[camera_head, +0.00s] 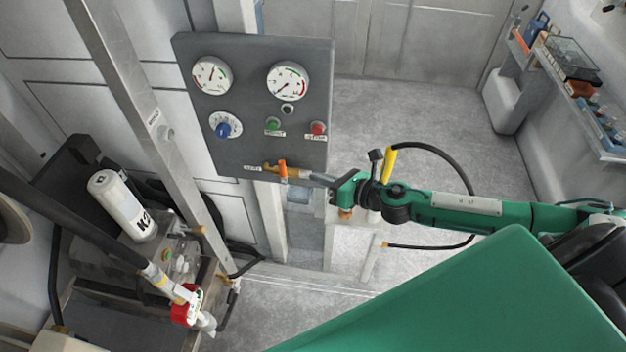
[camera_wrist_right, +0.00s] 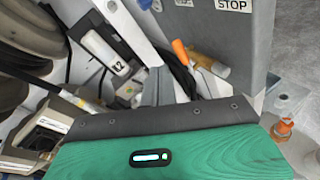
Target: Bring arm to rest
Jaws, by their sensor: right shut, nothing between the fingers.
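My right arm (camera_head: 465,207) comes in from the right of the head view. Its gripper (camera_head: 316,179) is shut and empty, with the tips close to the brass valve (camera_head: 272,168) with an orange lever (camera_head: 283,171) at the bottom edge of the grey gauge panel (camera_head: 250,100). I cannot tell whether the tips touch the valve. In the right wrist view, the orange lever (camera_wrist_right: 184,55) shows just beyond the grey fingers (camera_wrist_right: 158,86). My left gripper is out of view.
A hose nozzle with a red collar (camera_head: 186,308) hangs at lower left, near a white cartridge labelled K2 (camera_head: 123,205). A grey post (camera_head: 150,115) stands left of the panel. A shelf with small items (camera_head: 580,85) runs along the right wall. The floor (camera_head: 430,120) behind the arm is clear.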

